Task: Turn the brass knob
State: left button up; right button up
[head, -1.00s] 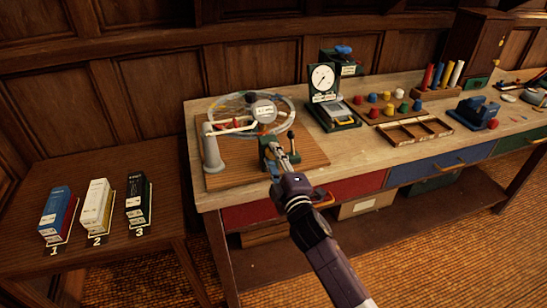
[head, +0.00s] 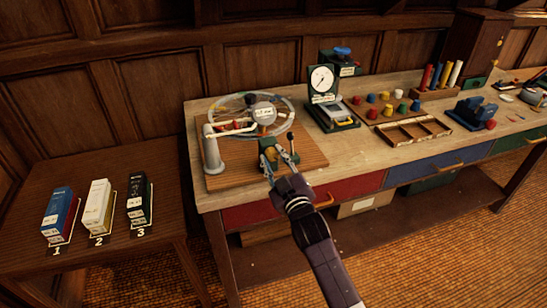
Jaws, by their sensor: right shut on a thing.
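The brass knob (head: 271,154) shows as a small yellowish piece on a dark green block at the front of a wooden board on the workbench. My right gripper (head: 279,160) reaches it from the front, with one finger on each side. It is shut on the knob, with the fingers apart by about its width. The fingers and wrist hide part of the knob and block. My left gripper is not in view.
Behind the knob stands a clear ringed wheel (head: 278,101) with a grey post (head: 212,150) to its left. A dark-handled lever (head: 291,142) is close to the right finger. A dial gauge (head: 322,80) and a sectioned wooden tray (head: 413,131) stand further right.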

jog(key=shift+f, duration=0.1)
dwell(0.4)
jog(key=o, duration=1.2)
jog(key=shift+c, duration=0.2)
jog(key=shift+s, duration=0.15)
jog(key=v, duration=1.1)
jog(key=shift+s, duration=0.35)
jog(key=shift+d, duration=0.15)
